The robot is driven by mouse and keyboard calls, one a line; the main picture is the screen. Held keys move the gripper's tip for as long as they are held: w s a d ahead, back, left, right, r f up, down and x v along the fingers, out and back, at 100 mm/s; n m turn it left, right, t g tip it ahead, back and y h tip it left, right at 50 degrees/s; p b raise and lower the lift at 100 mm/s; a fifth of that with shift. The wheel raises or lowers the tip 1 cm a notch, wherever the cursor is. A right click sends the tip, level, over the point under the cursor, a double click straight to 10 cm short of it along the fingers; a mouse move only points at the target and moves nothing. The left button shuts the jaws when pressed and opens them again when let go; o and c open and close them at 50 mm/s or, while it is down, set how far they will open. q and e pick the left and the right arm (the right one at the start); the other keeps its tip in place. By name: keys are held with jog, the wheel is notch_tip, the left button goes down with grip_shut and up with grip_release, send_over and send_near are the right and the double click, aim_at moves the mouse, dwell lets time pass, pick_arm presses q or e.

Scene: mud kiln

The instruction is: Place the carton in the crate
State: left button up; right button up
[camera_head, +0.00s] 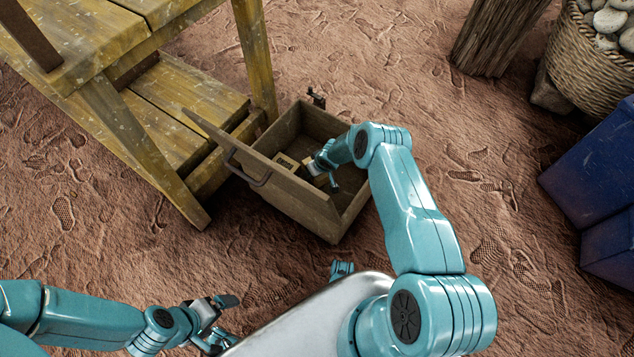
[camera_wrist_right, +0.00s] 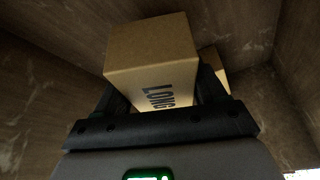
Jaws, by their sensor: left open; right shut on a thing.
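The wooden crate (camera_head: 290,200) stands on the ground with its top open and a dark handle on its near side. My right gripper (camera_head: 327,168) reaches down inside it. In the right wrist view this gripper (camera_wrist_right: 160,127) is shut on a brown carton (camera_wrist_right: 150,60) marked "LONG", with crate walls around it. The held carton shows small and partly covered in the head view (camera_head: 312,168). A second tan box (camera_wrist_right: 214,68) shows behind it, mostly hidden. My left gripper (camera_head: 229,320) is open and empty, low in the head view, well away from the crate.
A yellow wooden table (camera_head: 150,120) with a low shelf stands close to the crate's left. A wicker basket of stones (camera_head: 590,75), a wooden stump (camera_head: 495,40) and a blue container (camera_head: 595,180) are at the right. Bare reddish ground lies between.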

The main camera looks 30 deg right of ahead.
jog(key=shift+f+b, duration=1.9)
jog(key=shift+f, duration=0.6)
jog(key=o, duration=1.3)
jog(key=shift+c, duration=0.2)
jog(key=p+v, duration=0.2)
jog(key=p, duration=0.2)
jog(key=p+v, duration=0.3)
jog(key=p, duration=0.1)
jog(key=shift+w+r, duration=0.15)
jog(key=shift+r, duration=0.2)
jog(key=p+v, duration=0.6)
jog(key=p, duration=0.5)
jog(key=shift+r, duration=0.1)
jog(key=shift+s+r+p, duration=0.25)
jog(key=shift+s+p, duration=0.15)
jog(key=shift+p, duration=0.2)
jog(key=shift+r, duration=0.1)
